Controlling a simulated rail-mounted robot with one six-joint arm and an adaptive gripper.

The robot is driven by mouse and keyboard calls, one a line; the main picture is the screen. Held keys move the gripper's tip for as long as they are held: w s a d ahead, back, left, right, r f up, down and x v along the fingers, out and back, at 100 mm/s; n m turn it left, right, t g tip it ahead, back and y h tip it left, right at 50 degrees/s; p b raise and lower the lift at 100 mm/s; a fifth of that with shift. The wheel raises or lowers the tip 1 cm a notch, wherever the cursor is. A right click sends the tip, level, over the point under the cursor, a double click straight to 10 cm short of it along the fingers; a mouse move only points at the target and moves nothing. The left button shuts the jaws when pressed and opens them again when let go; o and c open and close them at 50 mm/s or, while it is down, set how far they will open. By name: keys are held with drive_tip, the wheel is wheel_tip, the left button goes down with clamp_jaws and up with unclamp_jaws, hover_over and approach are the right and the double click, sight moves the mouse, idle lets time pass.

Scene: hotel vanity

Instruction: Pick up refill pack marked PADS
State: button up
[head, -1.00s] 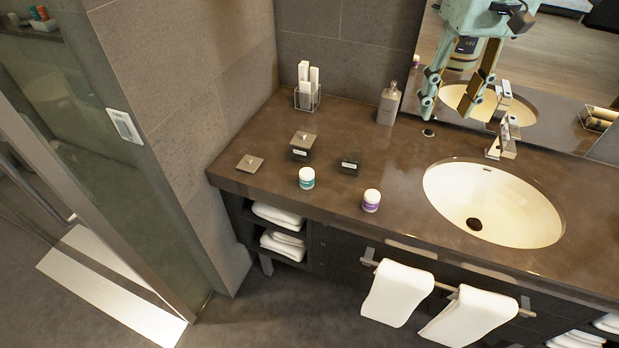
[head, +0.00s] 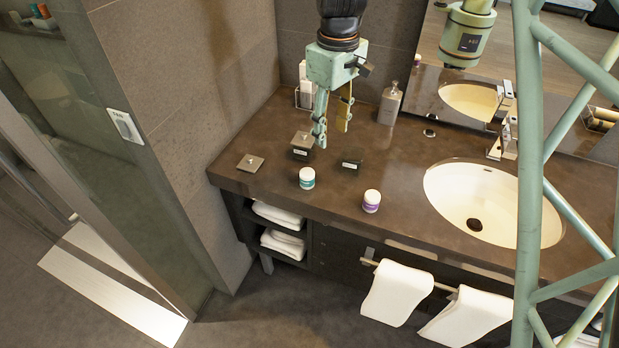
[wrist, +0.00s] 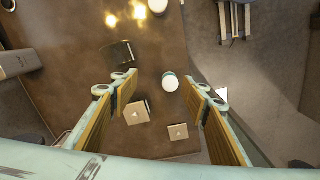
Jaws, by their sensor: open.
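A small white round pack with a teal band (head: 307,178) stands upright near the counter's front edge; in the wrist view its white top (wrist: 170,82) shows between my fingertips. A similar pack with a purple band (head: 371,201) stands to its right. I cannot read PADS on either. A dark box with a metal lid (head: 302,142) and a dark box without a lid (head: 350,164) stand behind, with small labels too small to read. My gripper (head: 331,133) is open and empty, pointing down above the counter near these boxes.
A loose square lid (head: 249,163) lies at the left. A clear holder with white rolls (head: 305,97) and a bottle (head: 389,104) stand at the back. The sink basin (head: 480,205) is at the right. Bare counter lies around the packs.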

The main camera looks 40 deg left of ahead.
sight(306, 172)
drive_tip(key=s+a+f+n, duration=0.2)
drive_tip(key=s+a+f, duration=0.1)
drive_tip(key=a+f, duration=0.2)
drive_tip(key=shift+a+f, duration=0.25)
drive_tip(key=shift+a, duration=0.6)
drive_tip(key=shift+f, duration=0.1)
drive_tip(key=shift+f, duration=4.2)
drive_tip(key=shift+f, duration=0.15)
drive_tip(key=shift+d+f, duration=0.2)
drive_tip(key=shift+f, duration=2.3)
drive_tip(key=shift+c, duration=0.7)
drive_tip(key=c, duration=0.7)
